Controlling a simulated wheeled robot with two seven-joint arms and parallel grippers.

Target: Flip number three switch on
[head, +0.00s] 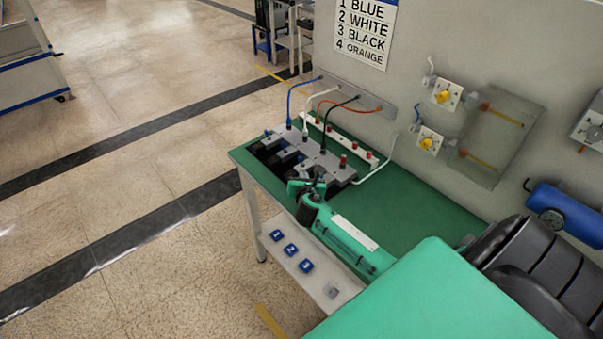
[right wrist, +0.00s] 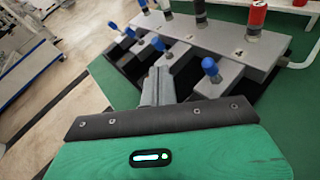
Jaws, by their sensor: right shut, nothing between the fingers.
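A grey switch block (head: 318,158) sits on the green bench, with coloured cables plugged into its top. In the right wrist view the block (right wrist: 232,50) carries blue-tipped levers: a far-left one (right wrist: 130,32), a middle one (right wrist: 158,44) and a nearer right one (right wrist: 210,66). My right gripper (head: 303,187) is at the near side of the block. In the right wrist view its fingers (right wrist: 158,82) are shut and empty, between the middle and right levers; contact is unclear. The lever numbers are not readable. My left gripper is not in view.
A wall sign (head: 364,30) lists 1 blue, 2 white, 3 black, 4 orange. A white strip with red knobs (head: 340,138) lies behind the block. Blue tags 1, 2, 3 (head: 291,250) are on the shelf below the bench edge. The bench's right side (head: 430,205) is clear.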

